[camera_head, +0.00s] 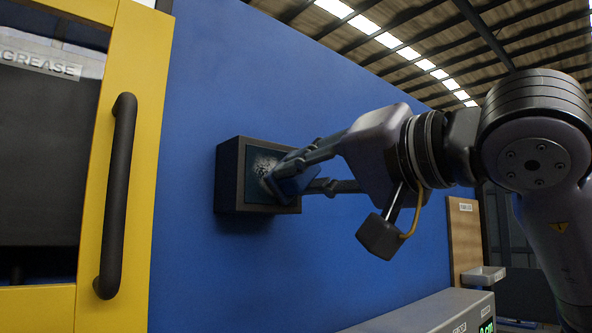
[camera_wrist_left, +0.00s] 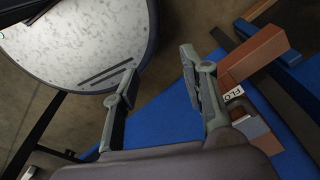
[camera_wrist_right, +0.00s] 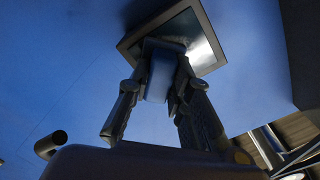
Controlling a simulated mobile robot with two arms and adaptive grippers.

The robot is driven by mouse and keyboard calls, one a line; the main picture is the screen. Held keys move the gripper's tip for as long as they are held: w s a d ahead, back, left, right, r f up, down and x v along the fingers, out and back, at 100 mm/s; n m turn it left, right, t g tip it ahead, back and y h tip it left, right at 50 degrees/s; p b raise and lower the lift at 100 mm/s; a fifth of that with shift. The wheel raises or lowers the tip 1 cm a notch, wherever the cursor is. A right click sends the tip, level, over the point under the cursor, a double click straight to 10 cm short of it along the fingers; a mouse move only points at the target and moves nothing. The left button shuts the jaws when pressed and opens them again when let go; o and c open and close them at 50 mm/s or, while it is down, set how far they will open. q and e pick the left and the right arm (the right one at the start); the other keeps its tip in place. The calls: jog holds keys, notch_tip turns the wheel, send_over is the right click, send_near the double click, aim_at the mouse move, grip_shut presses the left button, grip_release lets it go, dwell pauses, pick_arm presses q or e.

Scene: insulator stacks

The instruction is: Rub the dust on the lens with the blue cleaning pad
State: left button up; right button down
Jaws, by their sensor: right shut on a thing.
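The lens (camera_head: 250,183) is a dark square panel in a black box frame (camera_head: 229,178) on the blue wall. Pale grey dust (camera_head: 263,163) covers part of its middle. My right gripper (camera_head: 302,179) is shut on the blue cleaning pad (camera_head: 293,181) and holds it at the right part of the lens, over or against the dust's edge. Contact is hard to tell. In the right wrist view, the pad (camera_wrist_right: 160,76) sits between the fingers, with its far end at the lens (camera_wrist_right: 198,42). My left gripper (camera_wrist_left: 158,72) is open and empty, away from the lens.
A yellow door frame (camera_head: 146,130) with a dark handle (camera_head: 118,195) stands left of the lens. A grey cabinet (camera_head: 440,312) is at lower right. The left wrist view shows a round grey-topped surface (camera_wrist_left: 75,40) and a reddish-brown block (camera_wrist_left: 252,54) near the left gripper.

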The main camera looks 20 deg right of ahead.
jog(key=shift+w+d, duration=0.3)
jog(key=shift+d, duration=0.35)
jog(key=shift+a, duration=0.1)
jog(key=shift+s+a, duration=0.4)
jog(key=shift+a, duration=0.7)
jog(key=shift+s+a, duration=0.4)
jog(key=shift+a, duration=0.65)
jog(key=shift+s+a, duration=0.4)
jog(key=shift+a, duration=0.7)
jog(key=shift+s+d, duration=0.4)
jog(key=shift+s, duration=0.25)
jog(key=shift+v, duration=2.25)
jog(key=v, duration=0.3)
